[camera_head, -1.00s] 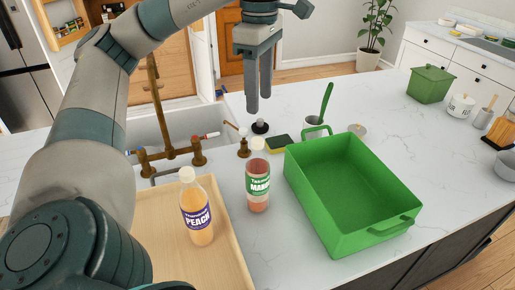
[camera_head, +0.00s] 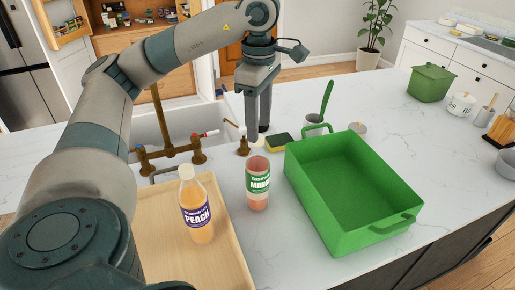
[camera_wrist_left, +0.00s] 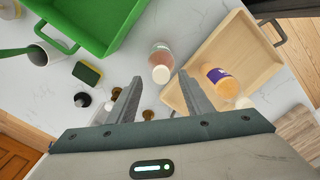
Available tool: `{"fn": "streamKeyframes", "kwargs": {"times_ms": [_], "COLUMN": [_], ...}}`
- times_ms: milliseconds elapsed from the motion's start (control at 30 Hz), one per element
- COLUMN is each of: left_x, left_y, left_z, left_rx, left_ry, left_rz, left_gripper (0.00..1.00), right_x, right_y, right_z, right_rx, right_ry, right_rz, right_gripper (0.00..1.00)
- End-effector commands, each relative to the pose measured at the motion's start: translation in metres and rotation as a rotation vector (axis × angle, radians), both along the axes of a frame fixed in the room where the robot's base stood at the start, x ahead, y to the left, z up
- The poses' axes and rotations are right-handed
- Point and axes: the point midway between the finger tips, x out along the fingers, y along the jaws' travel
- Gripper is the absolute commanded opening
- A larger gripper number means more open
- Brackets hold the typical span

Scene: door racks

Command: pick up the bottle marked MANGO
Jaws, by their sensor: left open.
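The bottle marked MANGO (camera_head: 258,182) stands upright on the white counter, with pinkish contents and a green label. My left gripper (camera_head: 257,136) is open and empty, fingers pointing down, above the bottle. The two fingers (camera_wrist_left: 161,78) are spread apart in the wrist view. My right gripper is not in view.
A PEACH bottle (camera_head: 196,210) stands on the wooden tray (camera_head: 161,209) at left. A green bin (camera_head: 348,228) is close on the right. A sponge (camera_head: 279,142), a cup with a green-handled utensil (camera_head: 316,124) and a brass faucet (camera_head: 170,152) lie behind.

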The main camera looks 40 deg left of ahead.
Motion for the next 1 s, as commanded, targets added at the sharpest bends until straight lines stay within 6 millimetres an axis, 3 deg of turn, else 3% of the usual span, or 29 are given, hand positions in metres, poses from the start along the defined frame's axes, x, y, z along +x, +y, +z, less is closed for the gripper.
{"fn": "streamKeyframes", "kwargs": {"times_ms": [367, 800, 1000], "left_x": [-0.001, -0.003, -0.003], "left_y": [0.0, 0.002, 0.001], "left_z": [-0.003, -0.048, -0.052], "left_rx": [0.0, 0.0, 0.0], "left_ry": [0.002, 0.002, 0.0], "left_rz": [0.0, 0.0, -0.001], "left_gripper": [0.46, 0.46, 0.46], "right_x": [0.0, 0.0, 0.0], "right_y": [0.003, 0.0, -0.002], "right_z": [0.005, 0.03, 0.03], "right_rx": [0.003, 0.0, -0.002], "right_ry": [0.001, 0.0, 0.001], "right_rz": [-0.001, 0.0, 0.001], "right_gripper": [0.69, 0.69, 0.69]}}
